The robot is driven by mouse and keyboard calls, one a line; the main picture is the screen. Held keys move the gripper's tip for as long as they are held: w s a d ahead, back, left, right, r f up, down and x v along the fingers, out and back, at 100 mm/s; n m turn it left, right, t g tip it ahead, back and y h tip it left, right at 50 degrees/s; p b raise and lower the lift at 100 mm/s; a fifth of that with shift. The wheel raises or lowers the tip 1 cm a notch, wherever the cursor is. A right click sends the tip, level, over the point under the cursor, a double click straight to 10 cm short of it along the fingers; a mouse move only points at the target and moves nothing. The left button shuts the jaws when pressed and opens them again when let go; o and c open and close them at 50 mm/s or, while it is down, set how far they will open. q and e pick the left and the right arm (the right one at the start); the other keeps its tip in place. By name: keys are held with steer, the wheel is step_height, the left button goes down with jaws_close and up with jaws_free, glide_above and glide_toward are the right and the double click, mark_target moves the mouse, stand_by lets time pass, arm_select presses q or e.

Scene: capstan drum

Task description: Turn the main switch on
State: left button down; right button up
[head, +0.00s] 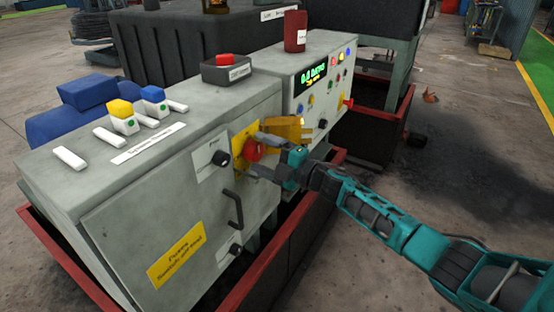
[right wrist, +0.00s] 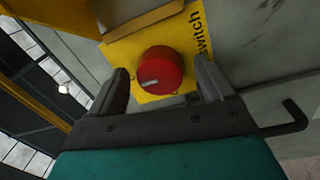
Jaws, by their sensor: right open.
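The main switch is a round red knob (head: 253,150) on a yellow plate (head: 240,138) on the front of the grey cabinet. In the right wrist view the red knob (right wrist: 161,70) has a short white mark near its lower left edge, and the yellow plate (right wrist: 145,96) carries the lettering "switch". My right gripper (head: 261,156) is open at the knob. In the wrist view its fingers (right wrist: 162,88) are on either side of the knob, with a visible gap on each side. My left gripper is not in view.
A yellow bracket (head: 288,128) juts out just beside the knob. A control panel (head: 318,100) with a green display and several buttons stands to the right. A red rail (head: 270,250) runs along the cabinet's base.

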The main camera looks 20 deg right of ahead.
steer(key=r+v, duration=0.1)
steer(key=v, duration=1.1)
steer(key=shift+s+d+f, duration=0.15)
steer(key=shift+s+f, duration=0.05)
steer(key=shift+f, duration=0.25)
steer(key=shift+f, duration=0.1)
steer(key=s+a+f+m+g+h, duration=0.2)
steer(key=s+a+f+m+h, duration=0.2)
steer(key=s+f+m, duration=0.5)
steer(key=s+a+f+m+g+h, duration=0.1)
steer(key=s+a+f+m+h, duration=0.3)
steer(key=s+f+m, duration=0.5)
steer(key=s+m+h, duration=0.1)
steer(key=s+m, duration=0.1)
steer(key=s, duration=0.2)
steer(key=shift+s+a+f+m+g, duration=0.25)
steer(key=shift+s+a+m+g, duration=0.05)
steer(key=shift+s+a+g, duration=0.1)
